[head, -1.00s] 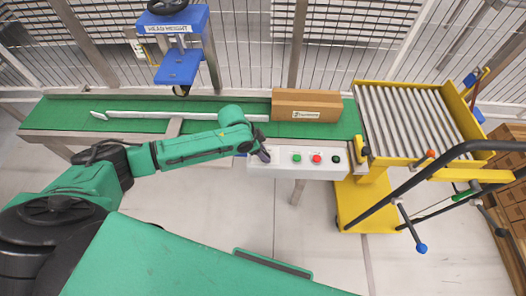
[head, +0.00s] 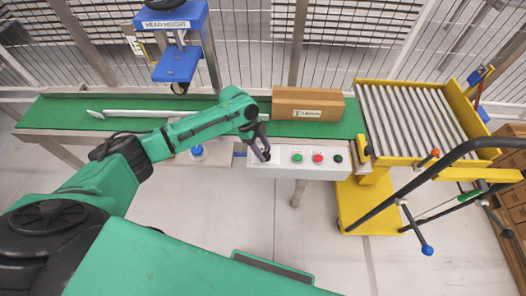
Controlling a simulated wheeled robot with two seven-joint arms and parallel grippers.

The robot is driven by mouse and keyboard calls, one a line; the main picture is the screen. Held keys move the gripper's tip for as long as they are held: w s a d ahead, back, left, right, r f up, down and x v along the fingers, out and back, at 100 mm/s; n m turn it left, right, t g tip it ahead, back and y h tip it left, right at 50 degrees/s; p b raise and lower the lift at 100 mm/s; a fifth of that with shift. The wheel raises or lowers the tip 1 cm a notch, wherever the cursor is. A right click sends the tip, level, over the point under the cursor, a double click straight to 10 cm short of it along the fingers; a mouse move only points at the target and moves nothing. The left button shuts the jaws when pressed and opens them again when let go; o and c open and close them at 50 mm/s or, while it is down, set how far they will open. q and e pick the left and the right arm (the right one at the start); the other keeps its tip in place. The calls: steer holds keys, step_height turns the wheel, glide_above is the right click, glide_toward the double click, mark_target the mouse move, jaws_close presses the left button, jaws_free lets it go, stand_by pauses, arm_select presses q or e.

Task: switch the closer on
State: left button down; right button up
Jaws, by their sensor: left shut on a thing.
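A white control panel (head: 286,171) is fixed along the front edge of the green conveyor. On its top are a green button (head: 297,158), a red button (head: 318,158) and a dark round control (head: 338,158) at the right. My left gripper (head: 263,154) points down at the panel's left end. Its dark fingers are shut on a small dark switch knob there, which they mostly hide, so I cannot tell which way the knob is turned. My right gripper is not in view.
A cardboard box (head: 307,104) sits on the conveyor belt (head: 70,114) behind the panel. A blue button (head: 198,152) is left of the panel. A blue head-height unit (head: 177,64) hangs above the belt. A yellow roller cart (head: 358,203) stands at the right.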

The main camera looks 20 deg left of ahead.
arm_select(q)
steer(key=shift+m, duration=0.5)
steer(key=shift+c, duration=1.6)
jaws_free()
steer(key=b+v, duration=0.1)
steer(key=v, duration=1.3)
steer(key=shift+w+r, duration=0.2)
steer(key=shift+r, duration=0.1)
